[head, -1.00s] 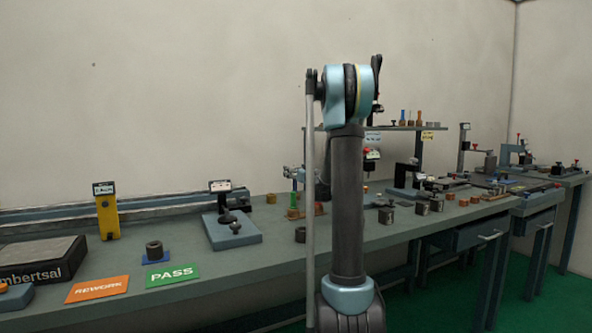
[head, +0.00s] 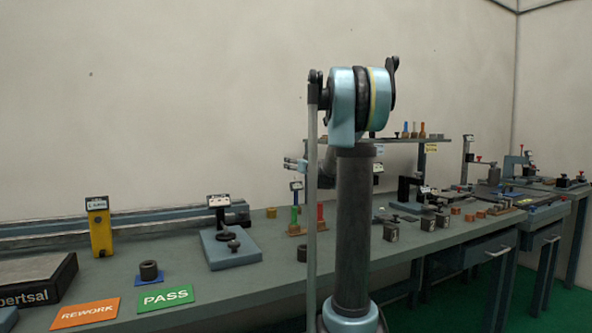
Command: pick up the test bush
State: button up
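No label marks which piece is the test bush. A dark hollow bush (head: 149,270) stands upright on a small blue pad (head: 163,281), behind the green PASS card (head: 166,297). Another small dark cylinder (head: 302,253) stands on the bench just left of my arm, and several grey metal blocks or cylinders (head: 428,222) are right of it. What seems to be my gripper (head: 292,163) shows small behind my arm, pointing left above the bench. It is apart from the bush on the pad. Its fingers are too small and too hidden to read.
The long bench (head: 240,290) carries an orange REWORK card (head: 86,313), a yellow gauge (head: 100,230), a blue-based indicator stand (head: 232,250) and red and green plug gauges (head: 320,215). A raised shelf (head: 400,140) stands behind my arm. Bare bench lies right of the PASS card.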

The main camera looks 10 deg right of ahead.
aim_at(148, 269)
jog(key=k, duration=1)
